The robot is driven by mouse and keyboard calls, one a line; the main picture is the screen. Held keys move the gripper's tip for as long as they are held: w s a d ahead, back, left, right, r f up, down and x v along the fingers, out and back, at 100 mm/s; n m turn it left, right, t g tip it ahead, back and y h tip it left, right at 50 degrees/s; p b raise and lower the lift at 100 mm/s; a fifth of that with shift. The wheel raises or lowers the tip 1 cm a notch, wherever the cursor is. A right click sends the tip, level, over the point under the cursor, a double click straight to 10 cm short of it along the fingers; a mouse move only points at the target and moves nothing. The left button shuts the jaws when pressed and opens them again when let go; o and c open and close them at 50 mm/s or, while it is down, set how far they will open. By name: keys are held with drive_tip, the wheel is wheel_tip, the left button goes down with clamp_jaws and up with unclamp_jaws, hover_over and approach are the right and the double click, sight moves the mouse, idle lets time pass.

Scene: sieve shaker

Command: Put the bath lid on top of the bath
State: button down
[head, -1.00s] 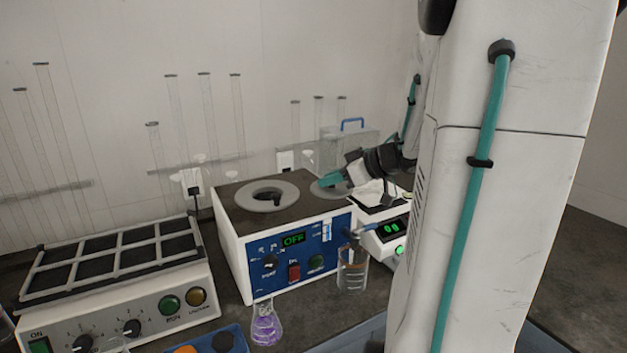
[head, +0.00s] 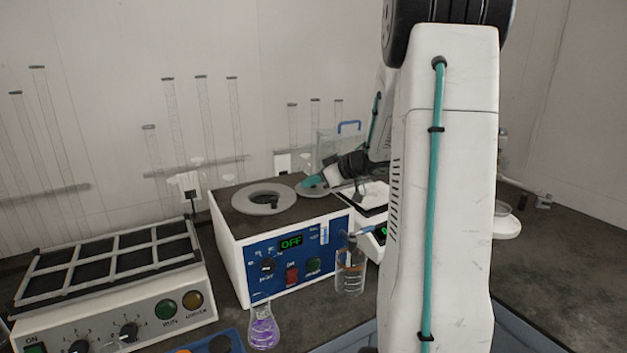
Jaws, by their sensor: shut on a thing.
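The bath (head: 296,268) is a white box with a blue front panel, a display reading OFF and a dark top. A grey ring (head: 248,207) surrounds a round opening on its top, with a small dark thing showing in it. My gripper (head: 313,182), with teal fingers, is shut on the bath lid (head: 309,190), a grey disc. The lid is over the right end of the bath's top, right of the ring. I cannot tell whether it touches the top. My gripper partly covers the lid.
A balance (head: 371,243) stands close right of the bath. A bottle (head: 350,272) and a purple flask (head: 263,327) stand in front. A shaker (head: 150,300) is at left. A clear tank with a blue handle (head: 349,127) stands behind.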

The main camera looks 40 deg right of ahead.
drive_tip(key=shift+f, duration=0.1)
drive_tip(key=c, duration=1.2)
unclamp_jaws()
drive_tip(key=shift+c, duration=0.2)
